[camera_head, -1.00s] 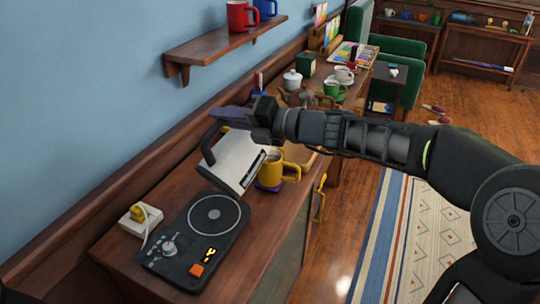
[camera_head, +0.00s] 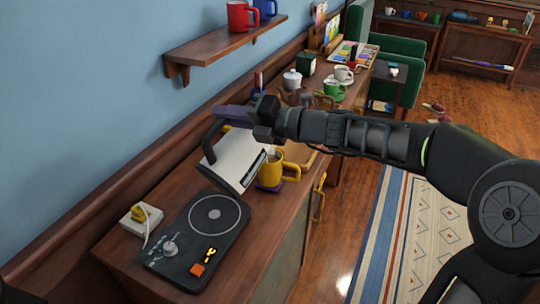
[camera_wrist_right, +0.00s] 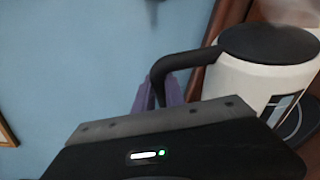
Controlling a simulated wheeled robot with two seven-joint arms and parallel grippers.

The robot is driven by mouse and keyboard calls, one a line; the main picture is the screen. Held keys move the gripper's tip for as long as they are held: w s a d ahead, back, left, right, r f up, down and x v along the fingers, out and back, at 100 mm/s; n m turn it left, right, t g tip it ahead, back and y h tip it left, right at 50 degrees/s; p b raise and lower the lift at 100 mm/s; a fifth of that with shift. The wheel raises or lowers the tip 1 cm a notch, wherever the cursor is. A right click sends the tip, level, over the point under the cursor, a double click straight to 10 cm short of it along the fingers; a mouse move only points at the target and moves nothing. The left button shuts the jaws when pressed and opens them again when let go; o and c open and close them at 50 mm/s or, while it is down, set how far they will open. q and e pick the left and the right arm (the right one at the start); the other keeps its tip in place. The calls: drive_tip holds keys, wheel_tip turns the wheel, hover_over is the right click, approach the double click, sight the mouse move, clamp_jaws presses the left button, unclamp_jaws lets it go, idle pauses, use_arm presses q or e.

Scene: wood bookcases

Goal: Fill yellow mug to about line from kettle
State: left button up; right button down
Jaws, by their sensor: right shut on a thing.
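The kettle's dark lid and white body also show in the right wrist view (camera_wrist_right: 255,82). My right gripper (camera_head: 238,116) is shut on the kettle's handle; its purple fingers (camera_wrist_right: 160,92) show by the handle in the wrist view. The yellow mug (camera_head: 270,172) stands upright on a purple coaster (camera_head: 268,187). A pale spot shows at the mug's opening; its fill level and line cannot be made out. My left gripper is not in view.
A black hot plate (camera_head: 195,240) with an orange switch lies in front on the wooden counter, beside a white socket box (camera_head: 141,219). A wall shelf (camera_head: 225,45) with red and blue mugs hangs above. A teapot, green cup and white pot stand farther back.

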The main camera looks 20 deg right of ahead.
sight(210, 148)
drive_tip(key=shift+d+r, duration=0.15)
drive_tip(key=shift+r, duration=0.05)
idle(0.4)
drive_tip(key=a+f+n+b, duration=0.1)
drive_tip(key=f+b, duration=0.1)
drive_tip(key=s+a+f+n+b, duration=0.1)
drive_tip(key=a+f+b, duration=0.1)
drive_tip(key=s+a+f+n+h+b, duration=0.1)
drive_tip(key=f+b, duration=0.1)
drive_tip(key=shift+s+a, duration=0.2)
drive_tip(key=shift+a, duration=0.2)
drive_tip(key=shift+s+a+r+n+h, duration=0.2)
drive_tip(key=shift+a+r+n+h, duration=0.2)
drive_tip(key=shift+a, duration=0.2)
drive_tip(key=shift+d, duration=0.2)
